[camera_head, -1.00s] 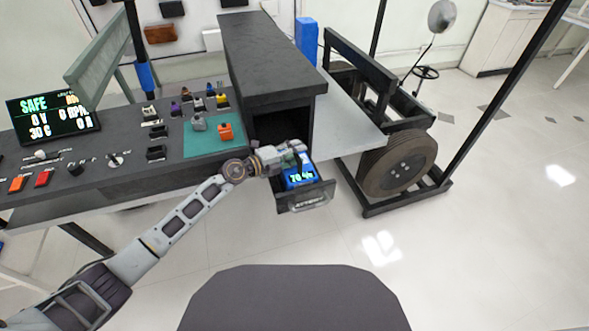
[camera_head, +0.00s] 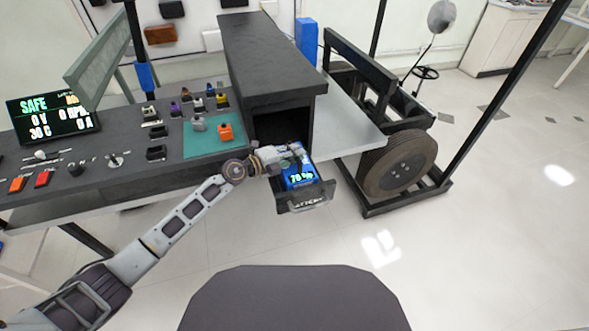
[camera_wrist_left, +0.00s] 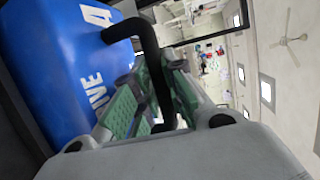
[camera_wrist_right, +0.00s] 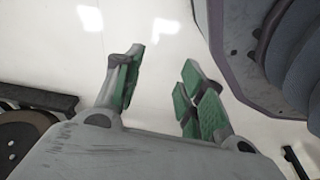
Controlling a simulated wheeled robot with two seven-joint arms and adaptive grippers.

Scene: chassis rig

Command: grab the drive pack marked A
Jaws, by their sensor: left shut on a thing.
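The drive pack marked A (camera_head: 300,178) is a blue box with a lit green readout, in the pulled-out black drawer (camera_head: 308,200) in the head view. In the left wrist view the blue pack (camera_wrist_left: 60,60) shows a white A and a black handle (camera_wrist_left: 153,65). My left gripper (camera_head: 296,155) is at the top of the pack. In the left wrist view its green-padded fingers (camera_wrist_left: 155,105) are shut on the black handle. My right gripper (camera_wrist_right: 158,85) is open and empty, with pale floor beyond it.
The black housing (camera_head: 265,60) stands open behind the drawer. The bench to the left holds a teal mat (camera_head: 200,148), an orange piece (camera_head: 225,132), small coloured parts and a screen (camera_head: 54,118). A wheel (camera_head: 398,165) stands at right.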

